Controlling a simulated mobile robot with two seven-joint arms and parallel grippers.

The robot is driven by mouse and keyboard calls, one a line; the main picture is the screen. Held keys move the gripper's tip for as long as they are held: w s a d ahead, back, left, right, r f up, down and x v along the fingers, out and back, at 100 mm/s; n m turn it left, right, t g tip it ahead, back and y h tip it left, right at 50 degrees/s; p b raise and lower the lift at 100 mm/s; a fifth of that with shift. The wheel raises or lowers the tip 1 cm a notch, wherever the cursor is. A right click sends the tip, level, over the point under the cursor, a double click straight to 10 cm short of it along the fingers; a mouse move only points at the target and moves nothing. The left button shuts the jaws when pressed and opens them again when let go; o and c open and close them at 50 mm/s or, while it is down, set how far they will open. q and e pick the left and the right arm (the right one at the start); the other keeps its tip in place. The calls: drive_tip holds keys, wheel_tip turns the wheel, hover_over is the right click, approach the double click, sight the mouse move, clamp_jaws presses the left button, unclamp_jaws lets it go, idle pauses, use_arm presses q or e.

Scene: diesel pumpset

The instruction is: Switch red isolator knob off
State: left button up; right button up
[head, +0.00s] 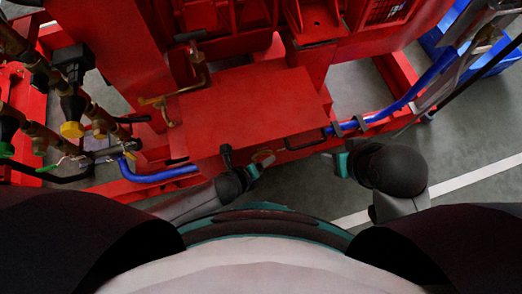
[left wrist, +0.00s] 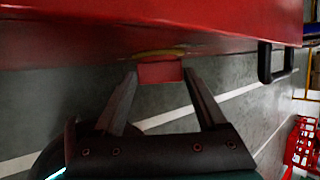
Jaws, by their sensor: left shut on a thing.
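The red isolator knob (left wrist: 160,73) sticks out from the face of the red box (head: 250,105), with a yellow plate (left wrist: 158,53) behind it. In the left wrist view my left gripper (left wrist: 160,84) has a finger on each side of the knob and is shut on it. In the head view my left gripper (head: 266,163) is at the box's near face, by the yellow edge, and the knob is hard to make out there. My right gripper (head: 340,165) is to the right, apart from the box; its fingers are mostly hidden by its own wrist.
A black handle (head: 305,140) sticks out from the box right of the knob; it also shows in the left wrist view (left wrist: 276,62). Brass valves and pipes (head: 75,110) stand at the left. A blue hose (head: 420,85) runs at the right. Grey floor (head: 465,140) is clear there.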

drive_tip(key=shift+r, duration=0.3)
drive_tip(key=shift+s+f, duration=0.1)
drive_tip(key=shift+s, duration=0.05)
use_arm(q)
drive_tip(key=o, duration=1.3)
use_arm(e)
drive_tip(key=shift+f, duration=0.1)
use_arm(q)
drive_tip(key=shift+r, duration=0.1)
drive_tip(key=p+v, duration=0.9)
drive_tip(key=v, duration=0.6)
use_arm(e)
drive_tip(key=s+d+f+g, duration=0.1)
drive_tip(key=s+f, duration=0.1)
drive_tip(key=f, duration=0.7)
drive_tip(key=s+d+f+g, duration=0.1)
drive_tip(key=s+f, duration=0.2)
drive_tip(key=f, duration=0.6)
drive_tip(key=shift+s+d+h, duration=0.2)
drive_tip(key=shift+h, duration=0.1)
